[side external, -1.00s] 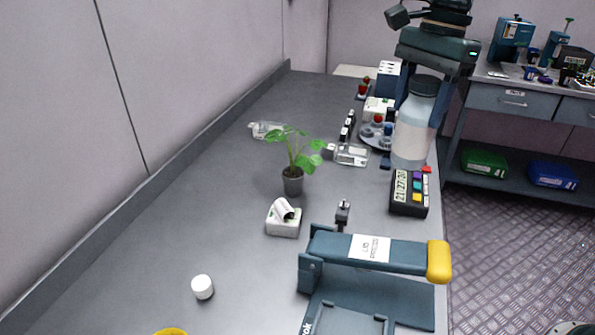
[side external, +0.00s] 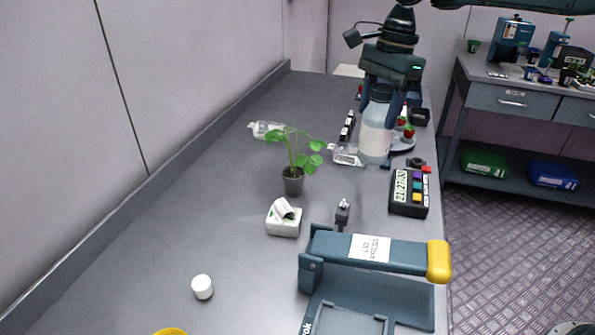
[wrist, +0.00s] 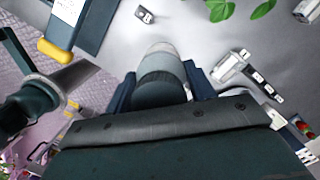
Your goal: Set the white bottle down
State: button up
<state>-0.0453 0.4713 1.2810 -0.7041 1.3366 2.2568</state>
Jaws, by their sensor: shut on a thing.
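The white bottle (side external: 374,136), with a pale body and grey-blue cap end, is upright in the side view, near the right edge of the bench. My gripper (side external: 378,100) is shut on its upper part from above. In the wrist view the bottle (wrist: 162,68) shows between the two dark fingers of my gripper (wrist: 160,88). The bottle's base appears close to the bench top (side external: 240,190); I cannot tell whether it touches.
A timer box (side external: 409,191) and a blue press (side external: 375,250) with a yellow handle stand in front. A potted plant (side external: 293,180) is to the left.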

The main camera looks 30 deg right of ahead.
jog(key=w+f, duration=0.7)
jog(key=w, duration=0.1)
jog(key=shift+w+m, duration=0.15)
jog(key=shift+m, duration=0.15)
jog(key=shift+f, duration=0.2)
notch_tip(320, 180, down, 8)
jog(key=shift+r, duration=0.15)
dwell(0.3)
jog(key=o, duration=1.5)
jog(key=shift+f, duration=0.2)
jog(key=shift+o, duration=0.2)
jog(key=shift+r, duration=0.15)
